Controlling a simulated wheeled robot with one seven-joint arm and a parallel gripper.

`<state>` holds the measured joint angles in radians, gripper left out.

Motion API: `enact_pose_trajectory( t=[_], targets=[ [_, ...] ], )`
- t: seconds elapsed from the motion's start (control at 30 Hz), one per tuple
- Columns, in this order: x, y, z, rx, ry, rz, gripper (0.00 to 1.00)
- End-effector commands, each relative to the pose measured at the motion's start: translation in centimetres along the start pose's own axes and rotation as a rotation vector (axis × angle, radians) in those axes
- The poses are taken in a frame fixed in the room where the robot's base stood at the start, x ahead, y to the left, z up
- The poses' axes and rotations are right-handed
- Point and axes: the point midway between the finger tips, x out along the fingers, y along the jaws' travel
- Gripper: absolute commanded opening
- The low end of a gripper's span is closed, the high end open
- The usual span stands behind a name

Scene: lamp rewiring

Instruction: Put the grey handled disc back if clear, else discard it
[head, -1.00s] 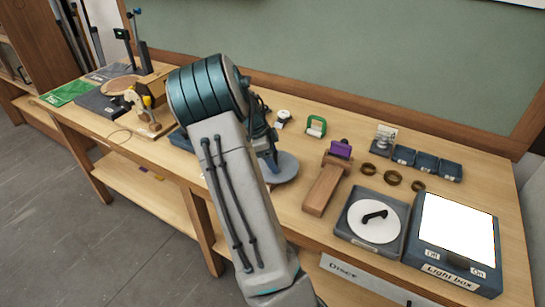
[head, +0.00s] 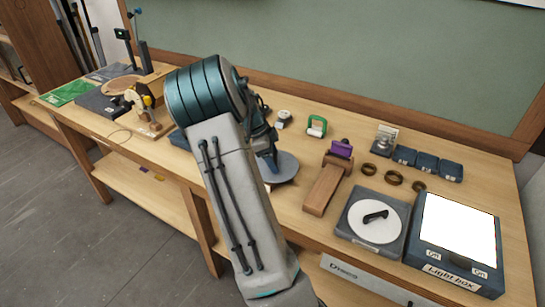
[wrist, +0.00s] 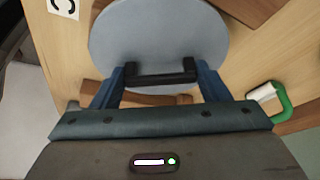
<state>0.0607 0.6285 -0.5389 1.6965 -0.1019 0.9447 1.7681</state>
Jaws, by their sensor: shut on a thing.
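The grey disc (head: 288,168) shows in the head view right of my arm, partly hidden behind it. In the wrist view the flat grey disc (wrist: 160,28) fills the top middle, with its dark bar handle (wrist: 160,75) near the fingers. My gripper (wrist: 160,82) is shut on the handle, one blue finger at each end. In the head view my gripper (head: 270,162) is mostly hidden by my arm. Whether the disc touches the table cannot be told.
A white disc with a black handle (head: 370,216) lies in a dark tray (head: 349,237). Right of it is a lit light box (head: 457,225). A wooden block with a purple top (head: 322,188), brass rings (head: 392,178) and a green-handled item (head: 317,127) stand nearby.

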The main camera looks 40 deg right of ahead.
Motion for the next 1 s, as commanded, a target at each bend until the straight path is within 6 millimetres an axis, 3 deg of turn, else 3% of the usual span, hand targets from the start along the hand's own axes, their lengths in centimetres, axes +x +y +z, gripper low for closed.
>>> enact_pose_trajectory(
  t=[0.87,0.9,0.97,1.0],
  targets=[
    [0.58,-0.02,0.22,0.000,0.000,-0.001,0.37],
    [0.52,-0.02,0.19,0.000,0.000,-0.001,0.80],
    [0.52,-0.02,0.19,0.000,0.000,-0.001,0.94],
    [0.52,-0.02,0.19,0.000,0.000,-0.001,0.94]
  ],
)
